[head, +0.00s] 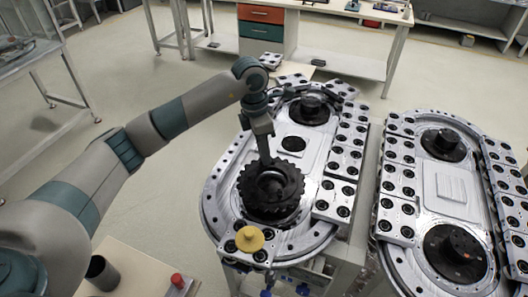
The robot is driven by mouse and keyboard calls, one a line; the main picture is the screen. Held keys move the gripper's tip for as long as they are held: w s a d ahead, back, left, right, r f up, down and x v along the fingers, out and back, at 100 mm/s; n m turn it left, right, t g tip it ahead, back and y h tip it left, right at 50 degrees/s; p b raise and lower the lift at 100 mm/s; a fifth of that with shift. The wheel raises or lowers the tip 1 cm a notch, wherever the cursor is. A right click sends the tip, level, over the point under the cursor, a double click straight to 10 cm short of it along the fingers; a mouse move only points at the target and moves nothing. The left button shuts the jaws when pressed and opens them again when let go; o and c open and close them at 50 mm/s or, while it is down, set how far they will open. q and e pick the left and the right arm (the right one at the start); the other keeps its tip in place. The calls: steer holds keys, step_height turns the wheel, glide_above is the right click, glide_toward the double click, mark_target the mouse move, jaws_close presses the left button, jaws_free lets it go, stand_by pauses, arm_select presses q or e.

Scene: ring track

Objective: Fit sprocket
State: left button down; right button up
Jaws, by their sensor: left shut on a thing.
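The dark toothed sprocket (284,204) is at the near end of the left ring track (220,195), over or on its round seat; I cannot tell whether it is fully seated. My left gripper (266,165) points down at the sprocket's far inner edge and is shut on it. The gripper's fingertips are partly hidden against the dark sprocket. A black hub (309,108) shows at the far end of the same track. My right gripper is not in view.
A second ring track (455,190) with dark hubs stands close on the right. A workbench with drawers (267,22) is behind. Open floor lies to the left.

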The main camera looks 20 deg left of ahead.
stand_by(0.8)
arm_select(q)
steer(key=shift+b, duration=0.3)
stand_by(0.6)
steer(key=shift+b, duration=0.3)
steer(key=shift+r, duration=0.1)
stand_by(0.3)
steer(key=shift+f+b, duration=0.4)
steer(key=shift+f, duration=0.1)
steer(key=shift+f+b, duration=1.2)
steer(key=shift+f, duration=0.3)
stand_by(0.4)
